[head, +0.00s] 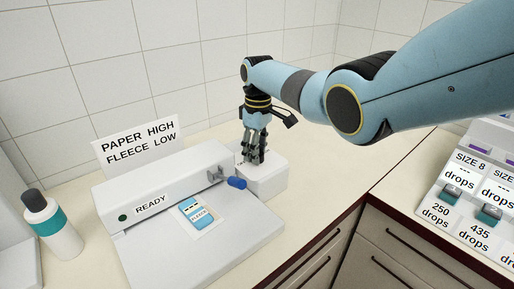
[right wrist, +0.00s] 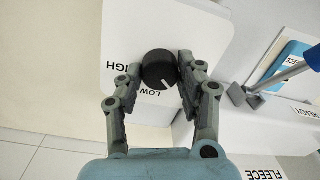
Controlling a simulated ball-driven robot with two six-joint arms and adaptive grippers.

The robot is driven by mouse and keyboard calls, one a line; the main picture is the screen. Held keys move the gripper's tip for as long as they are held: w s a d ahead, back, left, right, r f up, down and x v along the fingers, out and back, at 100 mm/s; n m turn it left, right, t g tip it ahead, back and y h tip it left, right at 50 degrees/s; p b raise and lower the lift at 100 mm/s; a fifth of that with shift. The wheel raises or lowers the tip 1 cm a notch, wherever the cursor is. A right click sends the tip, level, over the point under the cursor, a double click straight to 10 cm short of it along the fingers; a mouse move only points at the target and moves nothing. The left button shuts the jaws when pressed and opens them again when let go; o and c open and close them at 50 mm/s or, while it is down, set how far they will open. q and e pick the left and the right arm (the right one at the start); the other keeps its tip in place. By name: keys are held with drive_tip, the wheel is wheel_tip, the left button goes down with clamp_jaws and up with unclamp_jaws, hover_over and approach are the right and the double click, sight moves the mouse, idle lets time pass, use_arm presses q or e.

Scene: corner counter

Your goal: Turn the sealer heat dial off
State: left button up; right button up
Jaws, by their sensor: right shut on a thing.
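The white sealer (head: 165,185) stands on the counter with a READY label and a green light. A white dial box (head: 263,182) sits at its right end. My right gripper (head: 251,158) reaches down onto this box from above. In the right wrist view its two fingers (right wrist: 159,68) are shut on the black round heat dial (right wrist: 158,71), one on each side. The dial's white pointer line slants to the lower right in that view, beside the partly covered LOW lettering. HIGH lettering, also partly hidden, shows at the left. My left gripper is not in view.
A blue-ended lever (head: 236,183) sticks out by the dial box. A blue and white packet (head: 198,214) lies on the sealer. A sign (head: 138,143) reads PAPER HIGH, FLEECE LOW. A bottle (head: 53,225) stands left; a dispenser with drops labels (head: 475,190) stands right.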

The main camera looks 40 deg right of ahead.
drive_tip(key=shift+n, duration=1.9)
drive_tip(key=o, duration=1.1)
drive_tip(key=shift+o, duration=0.2)
drive_tip(key=shift+r, duration=0.15)
wheel_tip(320, 180, up, 12)
drive_tip(key=shift+w+d, duration=0.15)
drive_tip(key=shift+w, duration=0.05)
